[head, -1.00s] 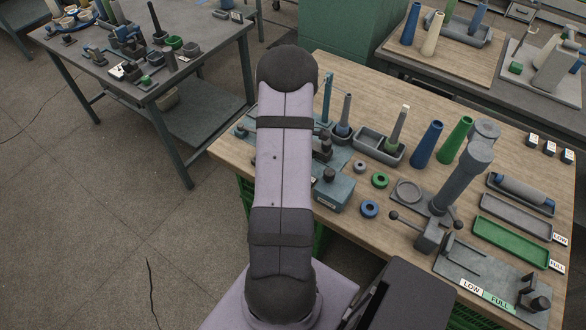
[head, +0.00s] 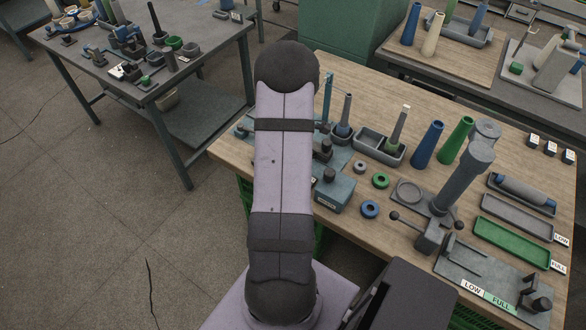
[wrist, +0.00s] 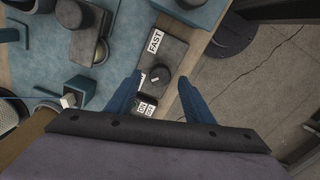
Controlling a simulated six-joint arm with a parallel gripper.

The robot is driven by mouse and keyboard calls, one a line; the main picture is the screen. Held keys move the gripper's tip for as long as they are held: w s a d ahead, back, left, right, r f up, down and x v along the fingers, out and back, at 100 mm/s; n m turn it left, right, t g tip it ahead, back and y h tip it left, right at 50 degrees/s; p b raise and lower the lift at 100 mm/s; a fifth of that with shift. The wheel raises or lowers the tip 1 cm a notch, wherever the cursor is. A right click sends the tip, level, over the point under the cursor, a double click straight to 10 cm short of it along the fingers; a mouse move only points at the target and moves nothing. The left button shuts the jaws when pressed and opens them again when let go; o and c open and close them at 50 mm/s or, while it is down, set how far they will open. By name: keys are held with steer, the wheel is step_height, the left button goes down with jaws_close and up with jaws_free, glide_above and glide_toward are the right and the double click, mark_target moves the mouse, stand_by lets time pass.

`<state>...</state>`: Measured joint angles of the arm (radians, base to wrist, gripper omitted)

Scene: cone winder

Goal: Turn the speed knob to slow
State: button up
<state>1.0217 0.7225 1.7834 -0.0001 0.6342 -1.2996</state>
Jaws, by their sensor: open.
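The speed knob (wrist: 162,76) is a dark round knob on a grey control plate (wrist: 172,52), with a small white mark on it. A white FAST label (wrist: 156,41) lies beyond the knob, and another label is mostly hidden by the left finger. My gripper (wrist: 161,82) is open, its two blue fingers on either side of the knob in the wrist view, with visible gaps. I cannot tell whether the fingertips reach the knob's height. The head view shows a dark knob (head: 329,174) on a blue-grey box (head: 334,194); my gripper is hidden behind my arm there.
An ON/OFF label (wrist: 146,108) is near the left finger. Blue-grey machine parts (wrist: 45,55) fill the wrist view's left side. In the head view, a blue ring (head: 369,209), a green ring (head: 380,180) and standing cones (head: 427,145) are right of the box.

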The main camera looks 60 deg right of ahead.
steer(key=shift+r+b, duration=0.35)
steer(key=shift+r, duration=2.2)
steer(key=m, duration=0.5)
steer(key=shift+f, duration=0.1)
steer(key=s+a+f+m+g+y, duration=0.1)
steer(key=s+a+m, duration=0.25)
steer(key=a, duration=0.35)
steer(key=s+a+f+m+y, duration=0.1)
steer(key=s+a+m, duration=0.2)
steer(key=a+m, duration=0.3)
steer(key=w+a+r+n+h+p, duration=0.1)
steer(key=w+a+r+n, duration=0.2)
steer(key=a, duration=0.5)
steer(key=w+a+r+n+t, duration=0.1)
steer(key=a+r+n, duration=0.2)
steer(key=a+n, duration=0.35)
steer(key=w+a+r+n+h+p, duration=0.1)
steer(key=w+a+r+n, duration=0.15)
steer(key=a, duration=0.65)
step_height(320, 180, down, 46)
steer(key=b, duration=4.7)
steer(key=shift+s+a+f+m+b, duration=0.2)
steer(key=shift+s+m+b, duration=0.05)
steer(key=shift+m+b, duration=0.15)
